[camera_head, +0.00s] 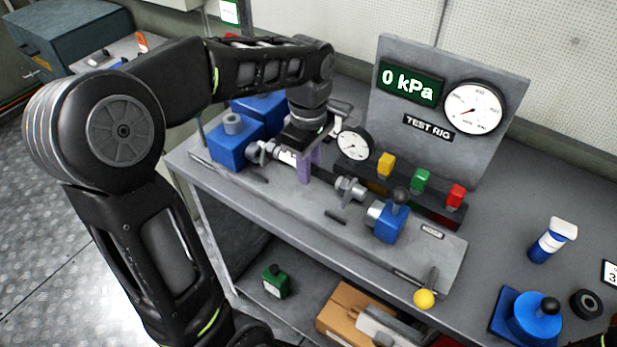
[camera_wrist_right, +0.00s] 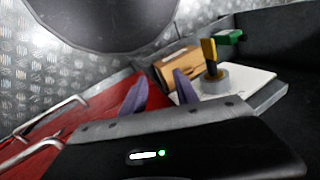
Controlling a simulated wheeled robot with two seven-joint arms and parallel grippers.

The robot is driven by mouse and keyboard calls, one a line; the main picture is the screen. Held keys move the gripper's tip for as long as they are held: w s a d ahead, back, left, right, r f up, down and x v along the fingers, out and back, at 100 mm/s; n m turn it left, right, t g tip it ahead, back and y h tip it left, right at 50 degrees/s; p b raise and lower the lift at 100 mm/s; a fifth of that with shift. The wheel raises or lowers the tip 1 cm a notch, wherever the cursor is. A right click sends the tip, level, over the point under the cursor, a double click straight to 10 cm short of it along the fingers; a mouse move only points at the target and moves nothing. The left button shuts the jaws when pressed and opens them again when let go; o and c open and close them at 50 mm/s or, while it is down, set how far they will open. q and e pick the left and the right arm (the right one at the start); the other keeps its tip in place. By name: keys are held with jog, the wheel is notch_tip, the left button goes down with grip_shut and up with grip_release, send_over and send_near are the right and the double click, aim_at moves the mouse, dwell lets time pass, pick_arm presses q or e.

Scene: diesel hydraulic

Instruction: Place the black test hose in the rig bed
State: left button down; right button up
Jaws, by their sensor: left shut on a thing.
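My left gripper (camera_head: 305,170) is low over the grey rig bed (camera_head: 290,198) in the head view, purple fingers pointing down. Another metal connector (camera_head: 349,188) with a blue valve (camera_head: 390,218) stands to the right. My right gripper (camera_wrist_right: 160,90) has its purple fingers apart and empty in the wrist view.
The test rig panel (camera_head: 445,110) reads 0 kPa and stands behind the bed. Yellow, green and red switches (camera_head: 420,181) line the bed's back. A yellow-knobbed lever (camera_head: 424,298) is at the front right.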

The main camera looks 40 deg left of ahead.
aim_at(308, 189)
pick_arm(q)
jog(key=shift+f, duration=1.7)
jog(key=shift+f, duration=0.1)
jog(key=shift+f, duration=0.15)
jog(key=c, duration=1.3)
grip_release()
notch_tip(308, 189, up, 12)
jog(key=shift+r+p, duration=0.25)
jog(key=shift+p, duration=0.25)
